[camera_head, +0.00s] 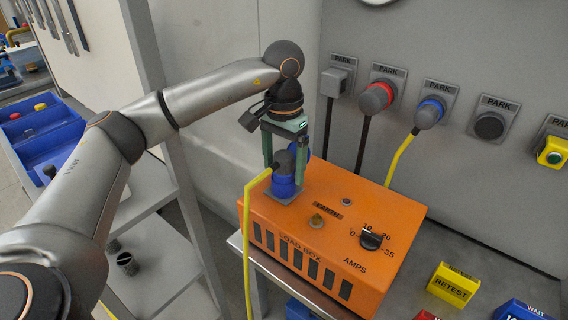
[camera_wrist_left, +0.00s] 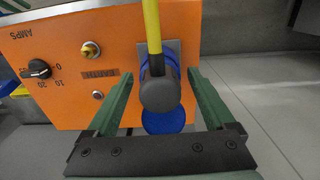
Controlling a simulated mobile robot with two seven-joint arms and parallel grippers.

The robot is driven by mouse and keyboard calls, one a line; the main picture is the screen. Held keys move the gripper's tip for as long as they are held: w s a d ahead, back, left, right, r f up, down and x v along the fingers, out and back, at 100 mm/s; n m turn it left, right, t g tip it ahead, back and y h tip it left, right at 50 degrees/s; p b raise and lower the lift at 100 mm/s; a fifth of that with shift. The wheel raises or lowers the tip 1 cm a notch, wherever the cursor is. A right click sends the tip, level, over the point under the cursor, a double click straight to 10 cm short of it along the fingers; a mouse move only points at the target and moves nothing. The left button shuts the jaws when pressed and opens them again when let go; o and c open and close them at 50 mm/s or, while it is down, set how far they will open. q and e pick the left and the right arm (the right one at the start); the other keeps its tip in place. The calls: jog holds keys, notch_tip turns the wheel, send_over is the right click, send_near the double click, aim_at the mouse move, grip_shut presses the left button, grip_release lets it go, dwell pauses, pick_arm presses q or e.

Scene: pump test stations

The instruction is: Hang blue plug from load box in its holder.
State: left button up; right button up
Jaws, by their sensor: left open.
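The blue plug (camera_head: 284,184) with a dark grey back and yellow cable sits in a socket on top of the orange load box (camera_head: 330,283). My left gripper (camera_head: 286,158) is over it, open, with its green fingers pointing down. In the left wrist view, the fingers (camera_wrist_left: 160,84) stand on either side of the plug (camera_wrist_left: 161,95), with gaps showing. On the wall, a PARK holder (camera_head: 489,126) with a dark round face is empty. My right gripper is not in view.
Other PARK holders carry a grey plug (camera_head: 338,80), a red plug (camera_head: 376,97) and another blue plug (camera_head: 429,113) with a yellow cable. A yellow RETEST block (camera_head: 452,286) stands right of the load box. A grey rack post (camera_head: 160,100) is close to my left arm.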

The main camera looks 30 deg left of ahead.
aim_at(284, 153)
pick_arm(q)
jog(key=shift+c, duration=0.3)
grip_shut()
dwell(0.4)
jog(key=shift+r, duration=0.15)
jog(key=shift+r+p, duration=2.45)
jog(key=shift+r, duration=0.4)
